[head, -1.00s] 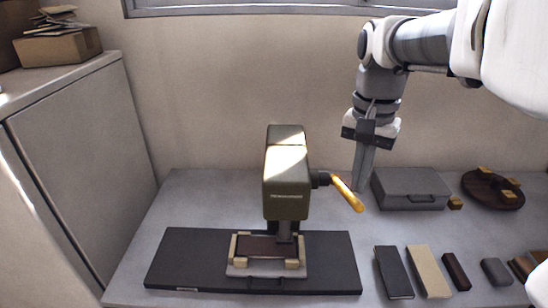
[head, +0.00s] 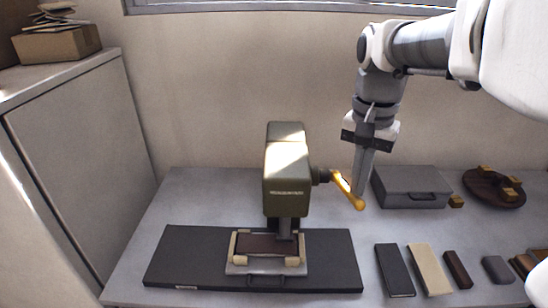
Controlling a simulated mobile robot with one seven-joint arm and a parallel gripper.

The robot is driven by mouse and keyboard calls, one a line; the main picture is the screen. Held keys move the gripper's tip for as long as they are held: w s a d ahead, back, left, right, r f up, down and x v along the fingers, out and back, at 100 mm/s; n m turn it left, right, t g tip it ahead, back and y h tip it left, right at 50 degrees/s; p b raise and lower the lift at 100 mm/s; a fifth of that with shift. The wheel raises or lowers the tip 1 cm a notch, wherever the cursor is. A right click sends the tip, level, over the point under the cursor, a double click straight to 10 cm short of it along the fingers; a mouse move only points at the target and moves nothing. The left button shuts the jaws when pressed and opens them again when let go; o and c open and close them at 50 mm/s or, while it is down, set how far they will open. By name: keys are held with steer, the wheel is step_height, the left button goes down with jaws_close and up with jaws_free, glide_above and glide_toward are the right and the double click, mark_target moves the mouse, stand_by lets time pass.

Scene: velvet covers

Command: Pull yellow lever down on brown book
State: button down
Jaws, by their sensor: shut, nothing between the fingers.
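The yellow lever (head: 346,189) sticks out from the right side of an olive-green press (head: 287,180) and slopes down to the right. The brown book (head: 268,245) lies flat under the press head, between cream-coloured blocks on a light plate (head: 238,268). My gripper (head: 360,193) points down and is shut and empty. Its fingertips are right by the lower end of the lever and overlap it in the head view; I cannot tell whether they touch it.
The press stands on a black base board (head: 190,255). A grey case (head: 410,187) and a round dark board (head: 494,188) with yellow blocks lie at right. A dark book (head: 394,270), a cream book (head: 430,270) and smaller pieces lie at front right. A grey cabinet (head: 85,160) stands at left.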

mark_target(357, 198)
steer(key=shift+f, duration=0.25)
steer(key=shift+s+f+b, duration=0.25)
steer(key=shift+f+b, duration=0.4)
steer(key=shift+f, duration=0.05)
steer(key=shift+s+f+b, duration=0.25)
steer(key=shift+f+b, duration=0.35)
steer(key=shift+f, duration=0.2)
steer(key=shift+s+f+b, duration=0.2)
steer(key=shift+f+b, duration=0.8)
steer(key=shift+f, duration=0.35)
step_height(357, 198, down, 2)
steer(key=shift+f+b, duration=0.25)
steer(key=shift+b, duration=0.7)
steer(key=shift+f, duration=0.1)
